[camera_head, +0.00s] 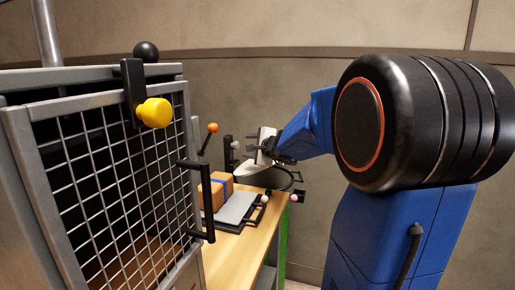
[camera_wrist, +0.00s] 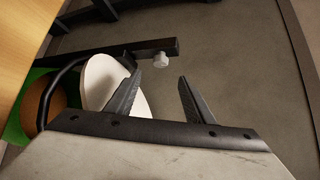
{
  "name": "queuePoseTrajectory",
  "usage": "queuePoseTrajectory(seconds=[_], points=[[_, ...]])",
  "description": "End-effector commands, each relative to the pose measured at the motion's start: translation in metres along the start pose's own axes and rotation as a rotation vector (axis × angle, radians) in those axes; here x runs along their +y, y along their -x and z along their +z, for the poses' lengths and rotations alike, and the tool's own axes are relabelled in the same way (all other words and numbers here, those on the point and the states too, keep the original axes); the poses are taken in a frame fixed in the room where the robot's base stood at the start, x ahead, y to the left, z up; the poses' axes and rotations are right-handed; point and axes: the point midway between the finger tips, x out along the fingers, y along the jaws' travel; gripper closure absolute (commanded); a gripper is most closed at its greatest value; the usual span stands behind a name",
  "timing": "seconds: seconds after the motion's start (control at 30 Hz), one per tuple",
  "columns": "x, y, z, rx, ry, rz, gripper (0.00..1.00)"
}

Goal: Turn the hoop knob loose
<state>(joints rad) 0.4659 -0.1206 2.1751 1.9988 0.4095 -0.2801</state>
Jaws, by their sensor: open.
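In the wrist view a small pale grey knob (camera_wrist: 161,60) sits at the end of a black bar (camera_wrist: 120,50). A black hoop (camera_wrist: 48,92) curves away at the left, partly around a white disc-like piece (camera_wrist: 98,80). My gripper (camera_wrist: 158,77) is open and empty, its two fingertips pointing toward the knob. The knob shows between and just beyond the tips; I see no contact. In the head view my gripper (camera_head: 266,152) is small, beyond the bench's far end, and the black hoop (camera_head: 299,178) shows beside it. I cannot tell the knob there.
A mesh cage door (camera_head: 120,180) with a yellow knob (camera_head: 154,112) stands at left. The wooden bench (camera_head: 240,245) carries a brown parcel (camera_head: 215,190), a grey tray (camera_head: 238,207) and an orange-tipped lever (camera_head: 212,128). A green panel (camera_head: 284,235) is at the bench end.

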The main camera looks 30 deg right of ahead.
Motion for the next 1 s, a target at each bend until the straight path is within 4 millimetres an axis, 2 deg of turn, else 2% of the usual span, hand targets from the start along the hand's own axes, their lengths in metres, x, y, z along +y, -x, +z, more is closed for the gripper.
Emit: queuePoseTrajectory(seconds=[0.2, 0.4, 0.6, 0.9, 1.0], points=[[0.000, 0.036, 0.000, 0.001, 0.002, -0.002, 0.52], [0.000, 0.057, 0.000, 0.001, 0.001, -0.001, 0.52], [0.001, 0.065, 0.000, 0.000, 0.000, 0.000, 0.52], [0.000, 0.065, 0.000, -0.001, -0.001, 0.001, 0.52], [-0.005, 0.064, 0.002, -0.014, -0.012, -0.001, 0.52]])
